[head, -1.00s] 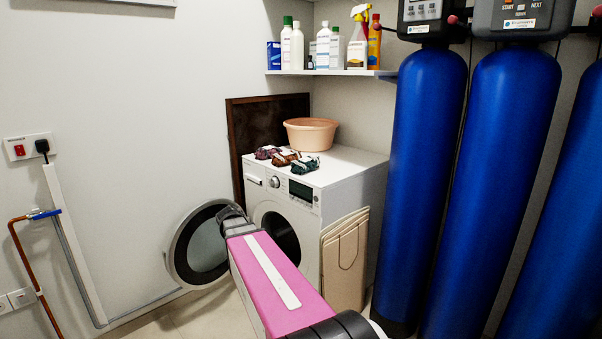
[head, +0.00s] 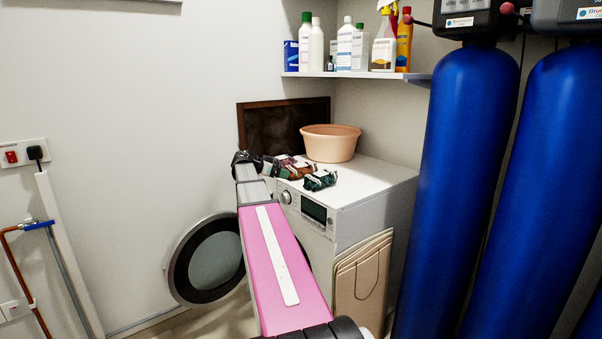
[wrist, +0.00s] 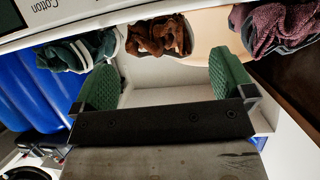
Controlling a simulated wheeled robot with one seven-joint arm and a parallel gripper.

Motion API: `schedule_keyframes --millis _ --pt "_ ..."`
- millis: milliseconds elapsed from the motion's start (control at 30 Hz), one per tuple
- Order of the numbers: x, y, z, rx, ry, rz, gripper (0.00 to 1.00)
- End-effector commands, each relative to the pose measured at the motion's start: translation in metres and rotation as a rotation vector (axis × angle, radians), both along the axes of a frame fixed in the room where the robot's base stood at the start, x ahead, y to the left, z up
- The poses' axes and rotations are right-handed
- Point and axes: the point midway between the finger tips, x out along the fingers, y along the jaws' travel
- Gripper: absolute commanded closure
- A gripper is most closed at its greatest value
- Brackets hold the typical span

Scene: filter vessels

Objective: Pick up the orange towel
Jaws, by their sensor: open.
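The orange towel (head: 299,172) is a rust-brown folded bundle on top of the white washing machine (head: 373,185), between a purple towel (head: 283,160) and a teal towel (head: 320,180). In the wrist view the orange towel (wrist: 158,37) lies beyond the fingertips, roughly centred between them. The purple towel (wrist: 280,28) is on the right there and the teal towel (wrist: 70,52) on the left. My gripper (wrist: 163,66) has its two green fingers wide apart with nothing between them. In the head view my gripper (head: 268,166) is at the machine's front left, beside the towels.
A peach basin (head: 331,145) stands behind the towels. The machine's round door (head: 208,262) hangs open at the left. A shelf (head: 355,76) with several bottles is above. Blue tanks (head: 462,190) stand at the right, and a beige folded board (head: 362,285) leans on the machine's side.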

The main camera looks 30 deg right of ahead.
Motion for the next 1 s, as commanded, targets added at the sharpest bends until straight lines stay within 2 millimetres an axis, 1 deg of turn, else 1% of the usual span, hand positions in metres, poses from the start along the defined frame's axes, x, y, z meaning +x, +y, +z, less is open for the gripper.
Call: schedule_keyframes --millis 33,267,500,567,633,833,867,900,967,1000 --pt "0.0 -0.007 -0.003 0.001 0.002 -0.001 0.0" --pt "0.0 -0.019 -0.008 0.001 0.002 0.001 0.0" --pt "0.0 -0.051 -0.017 0.001 0.002 0.0 0.0" --pt "-0.001 -0.057 -0.02 0.001 0.001 -0.001 0.0" --pt "-0.001 -0.061 -0.021 0.001 0.001 0.0 0.0" --pt "-0.001 -0.061 -0.021 0.001 0.001 0.002 0.0" --pt "-0.001 -0.061 -0.021 0.001 0.001 0.002 0.1" --pt "-0.001 -0.06 -0.021 0.001 0.001 0.002 0.23" --pt "-0.001 -0.06 -0.021 0.001 0.001 0.002 0.42" --pt "-0.001 -0.06 -0.021 0.001 0.001 0.002 0.45"
